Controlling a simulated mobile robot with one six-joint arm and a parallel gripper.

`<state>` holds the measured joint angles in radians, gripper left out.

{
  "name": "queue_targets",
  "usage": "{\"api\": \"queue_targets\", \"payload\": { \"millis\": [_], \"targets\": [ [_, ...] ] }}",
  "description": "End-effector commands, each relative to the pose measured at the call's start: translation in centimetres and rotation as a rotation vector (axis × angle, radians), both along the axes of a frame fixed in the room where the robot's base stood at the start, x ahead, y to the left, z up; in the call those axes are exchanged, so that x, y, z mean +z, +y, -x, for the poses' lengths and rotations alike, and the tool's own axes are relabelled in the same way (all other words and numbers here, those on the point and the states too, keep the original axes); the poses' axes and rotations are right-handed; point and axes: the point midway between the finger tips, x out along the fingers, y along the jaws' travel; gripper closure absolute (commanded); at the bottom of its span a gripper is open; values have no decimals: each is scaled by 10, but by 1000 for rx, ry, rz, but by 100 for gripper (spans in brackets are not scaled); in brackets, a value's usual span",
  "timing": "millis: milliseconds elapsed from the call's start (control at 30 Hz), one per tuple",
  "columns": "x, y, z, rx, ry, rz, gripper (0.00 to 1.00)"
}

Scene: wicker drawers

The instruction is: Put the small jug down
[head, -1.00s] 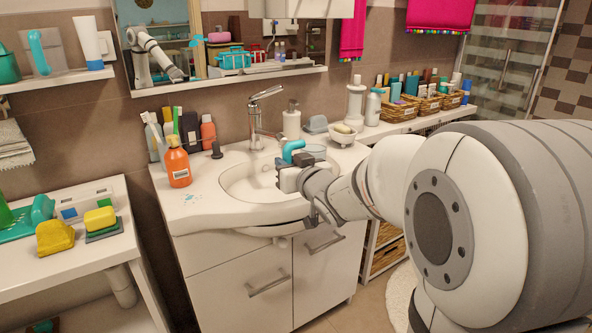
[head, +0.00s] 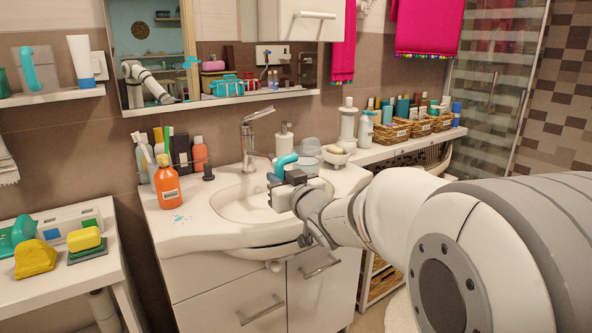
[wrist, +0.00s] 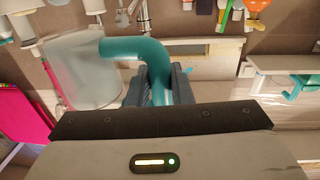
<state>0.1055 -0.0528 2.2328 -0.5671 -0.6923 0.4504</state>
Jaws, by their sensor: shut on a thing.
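The small jug is translucent with a teal handle. In the wrist view its cloudy body (wrist: 80,75) fills the left side, and its curved handle (wrist: 140,48) runs down between my fingers. My gripper (wrist: 157,88) is shut on that handle. In the head view my gripper (head: 276,184) is over the right side of the washbasin, with the teal handle (head: 285,162) rising above it. The clear jug body (head: 306,168) shows faintly just right of the handle. I cannot tell whether its bottom touches anything.
The white washbasin (head: 232,208) has a tap (head: 250,140) at its back. An orange bottle (head: 167,183) and several other bottles stand at its left. A soap dish (head: 337,154) is at the right. Wicker baskets (head: 392,132) line the right counter. The basin's front left rim is mostly clear.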

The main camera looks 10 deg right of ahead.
Motion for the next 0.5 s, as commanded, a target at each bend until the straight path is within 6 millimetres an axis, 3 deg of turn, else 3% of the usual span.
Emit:
{"api": "queue_targets", "payload": {
  "millis": [333, 500],
  "targets": [
    [4, 4, -2, 10, -2, 1, 100],
    [16, 28, -10, 69, -6, 0, 100]
  ]
}}
